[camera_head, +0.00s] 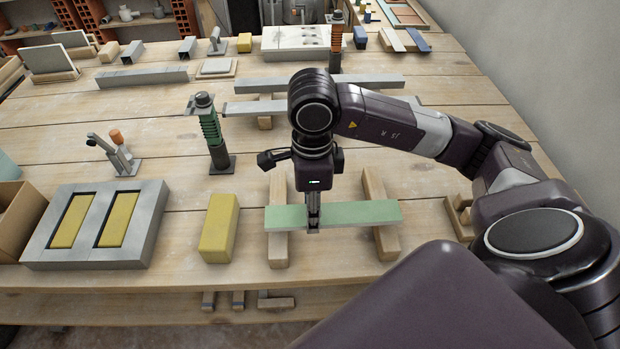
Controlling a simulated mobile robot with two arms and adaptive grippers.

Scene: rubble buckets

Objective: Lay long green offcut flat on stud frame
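The long green offcut (360,212) is a flat pale green strip lying level across two wooden studs, left (277,248) and right (384,240), which look like the stud frame. Its ends reach slightly past both studs. My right gripper (313,222) points straight down at the strip, between the studs and nearer the left one. Its fingers are at the strip's edges and look closed on it; the far finger is mostly hidden. I cannot tell whether the strip bears fully on both studs. My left gripper is not in view.
A yellow block (219,228) stands just left of the studs. A grey tray (150,225) with yellow bars lies farther left. A green-sleeved post (211,135) and a small clamp (115,155) stand behind. Long grey bars (340,84) lie farther back. The table's front edge is close.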

